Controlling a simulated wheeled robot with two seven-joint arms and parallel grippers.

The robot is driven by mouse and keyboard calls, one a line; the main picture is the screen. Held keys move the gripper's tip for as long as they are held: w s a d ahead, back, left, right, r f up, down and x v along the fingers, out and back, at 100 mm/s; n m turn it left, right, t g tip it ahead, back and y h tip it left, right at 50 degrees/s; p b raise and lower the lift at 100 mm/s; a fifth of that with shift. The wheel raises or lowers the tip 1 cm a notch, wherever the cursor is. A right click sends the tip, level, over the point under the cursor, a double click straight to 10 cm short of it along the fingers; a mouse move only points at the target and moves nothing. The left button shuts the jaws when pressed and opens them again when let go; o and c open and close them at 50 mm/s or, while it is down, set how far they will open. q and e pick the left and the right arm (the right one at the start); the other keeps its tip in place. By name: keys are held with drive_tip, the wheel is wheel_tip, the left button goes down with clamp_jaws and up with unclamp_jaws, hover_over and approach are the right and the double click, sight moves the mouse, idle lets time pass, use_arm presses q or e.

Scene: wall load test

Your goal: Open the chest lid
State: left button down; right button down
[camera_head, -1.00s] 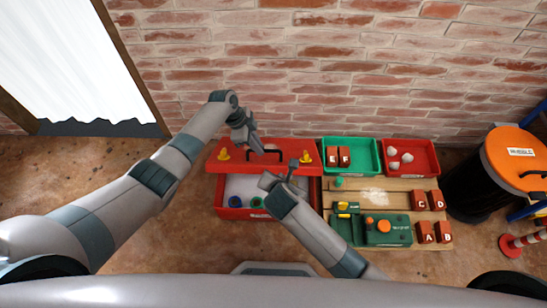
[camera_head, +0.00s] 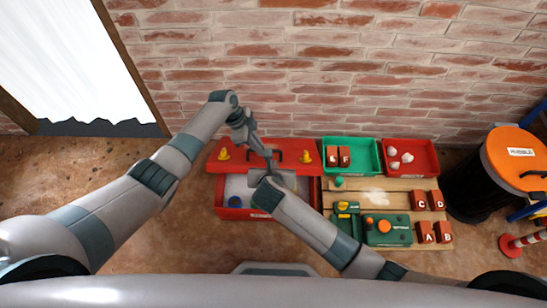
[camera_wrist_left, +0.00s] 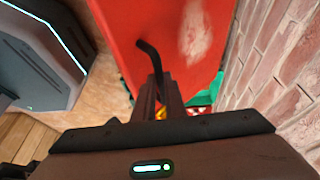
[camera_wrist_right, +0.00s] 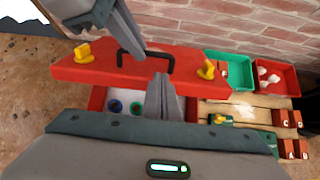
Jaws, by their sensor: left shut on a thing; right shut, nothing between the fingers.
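The red chest (camera_head: 250,213) stands by the brick wall, its lid (camera_head: 232,167) raised and the pale interior partly showing. The lid carries a black handle (camera_wrist_right: 146,62) and two yellow latches (camera_head: 223,154), (camera_wrist_right: 207,69). My left gripper (camera_head: 266,153) is shut on the handle, which also shows between its fingers in the left wrist view (camera_wrist_left: 152,58). My right gripper (camera_wrist_right: 161,88) is shut and empty, in front of the lid over the chest opening. A blue ring (camera_wrist_right: 115,106) and a green ring (camera_wrist_right: 135,107) show inside. My right arm hides part of the chest.
Right of the chest are a green bin (camera_head: 367,150) with red blocks, a red bin (camera_head: 425,150) with pale lumps, and a wooden board (camera_head: 385,198) with a green device (camera_head: 386,230) and lettered red blocks. A black barrel with an orange lid (camera_head: 515,150) stands farther right.

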use_arm(q)
drive_tip(key=shift+w+a+f, duration=0.15)
drive_tip(key=shift+a, duration=0.1)
use_arm(e)
drive_tip(key=shift+x, duration=4.75)
